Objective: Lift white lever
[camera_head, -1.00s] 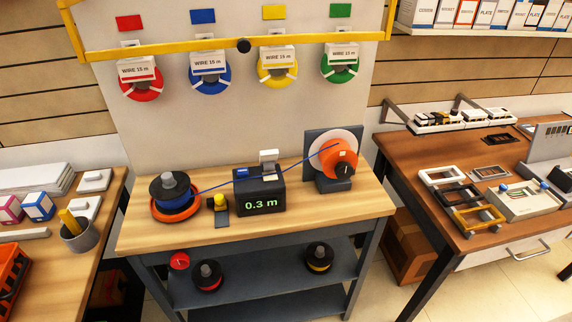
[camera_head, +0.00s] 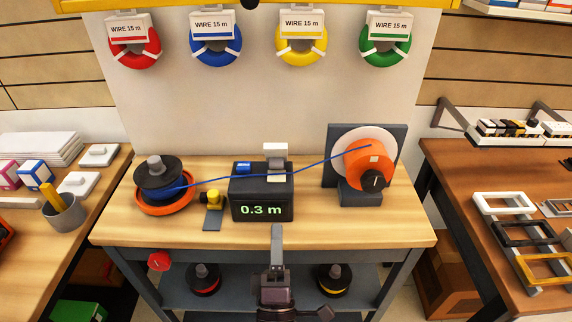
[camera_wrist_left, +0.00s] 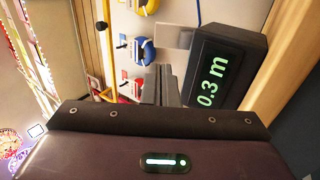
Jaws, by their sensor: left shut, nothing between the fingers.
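The white lever (camera_head: 275,150) stands up on top of the black wire meter (camera_head: 262,195), whose display reads 0.3 m. Its light block also shows in the left wrist view (camera_wrist_left: 172,36), beside the meter (camera_wrist_left: 215,70). The blue wire (camera_head: 215,180) runs across the meter top beneath the lever. My left gripper (camera_head: 277,232) is in front of the bench edge, just below the meter in the picture, apart from the lever. Its fingers (camera_wrist_left: 164,85) are together and empty. My right gripper is not in view.
A blue wire spool (camera_head: 158,178) in an orange holder and a small yellow-topped device (camera_head: 212,198) stand left of the meter. An orange reel (camera_head: 365,167) stands right. Wire coils hang on the panel above. The bench front (camera_head: 370,230) is clear.

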